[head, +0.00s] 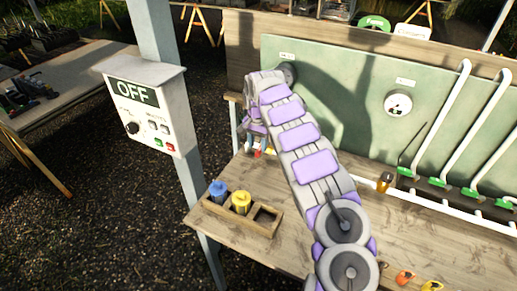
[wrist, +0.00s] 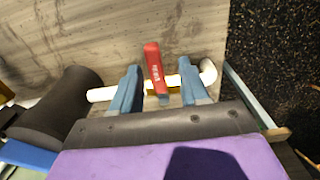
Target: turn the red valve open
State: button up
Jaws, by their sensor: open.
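The red valve handle (wrist: 153,66) shows in the wrist view, with small white lettering on it. It points across the white pipe (wrist: 105,94), roughly at a right angle to it. My gripper (wrist: 159,74) is open, one blue-grey finger on each side of the red handle, with visible gaps. In the head view the red handle (head: 257,153) is a small patch below my gripper (head: 254,143), at the bench's far left end. My arm and gripper hide most of the valve there.
A wooden holder (head: 262,228) with a blue piece (head: 219,191), a yellow piece (head: 241,202) and one empty slot sits on the bench (head: 310,256). An OFF control box (head: 150,113) hangs on a post at left. White pipes (head: 489,120) line the green panel (head: 350,95).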

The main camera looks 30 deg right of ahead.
jog(key=shift+d+f, duration=0.1)
jog(key=shift+f, duration=0.65)
jog(key=shift+d+f, duration=0.15)
jog(key=shift+d, duration=0.6)
jog(key=shift+a, duration=0.6)
jog(key=c, duration=0.5)
jog(key=shift+c, duration=1.3)
jog(key=shift+d, duration=0.25)
grip_shut()
jog(key=shift+a, duration=0.1)
